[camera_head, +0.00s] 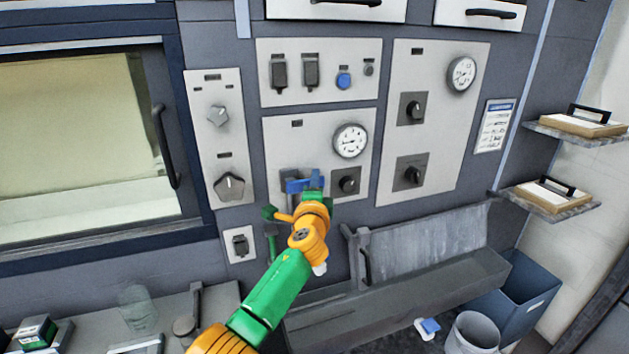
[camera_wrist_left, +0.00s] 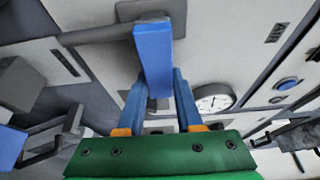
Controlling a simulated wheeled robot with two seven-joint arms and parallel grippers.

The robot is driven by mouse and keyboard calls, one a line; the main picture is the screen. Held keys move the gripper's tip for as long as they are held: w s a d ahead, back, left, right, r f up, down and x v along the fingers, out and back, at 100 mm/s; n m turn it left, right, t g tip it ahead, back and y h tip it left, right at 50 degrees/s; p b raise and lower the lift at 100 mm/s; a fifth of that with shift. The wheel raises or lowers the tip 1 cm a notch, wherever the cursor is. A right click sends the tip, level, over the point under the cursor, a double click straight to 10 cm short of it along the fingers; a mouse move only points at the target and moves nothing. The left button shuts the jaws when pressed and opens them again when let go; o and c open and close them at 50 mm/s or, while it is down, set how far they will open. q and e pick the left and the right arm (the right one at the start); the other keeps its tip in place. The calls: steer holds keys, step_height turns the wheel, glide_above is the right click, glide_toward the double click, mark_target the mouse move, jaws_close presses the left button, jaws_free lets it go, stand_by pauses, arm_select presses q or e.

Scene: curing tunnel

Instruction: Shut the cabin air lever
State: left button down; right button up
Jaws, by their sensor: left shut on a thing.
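The cabin air lever (camera_head: 298,185) is a blue handle on a grey plate, on the light panel below a round gauge. It points to the right in the head view. In the left wrist view the blue lever (camera_wrist_left: 153,55) stands out from its grey mount and runs down between my fingers. My left gripper (camera_head: 308,184) is shut on the lever; its blue fingers (camera_wrist_left: 160,98) lie on either side of it. My own wrist hides part of the panel below the lever. My right gripper is not in view.
A dark knob (camera_head: 346,182) sits close to the right of the lever, and the gauge (camera_head: 350,141) is above. A grey trough (camera_head: 410,285) juts out below. An oven-like door with a handle (camera_head: 165,145) is at left. A blue bin (camera_head: 525,290) stands at lower right.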

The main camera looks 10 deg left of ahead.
arm_select(q)
steer(key=c, duration=0.6)
jaws_free()
steer(key=shift+a, duration=0.1)
steer(key=shift+o, duration=0.2)
steer(key=s+d, duration=0.1)
steer(key=s, duration=0.6)
steer(key=shift+p, duration=0.4)
steer(key=shift+f, duration=0.1)
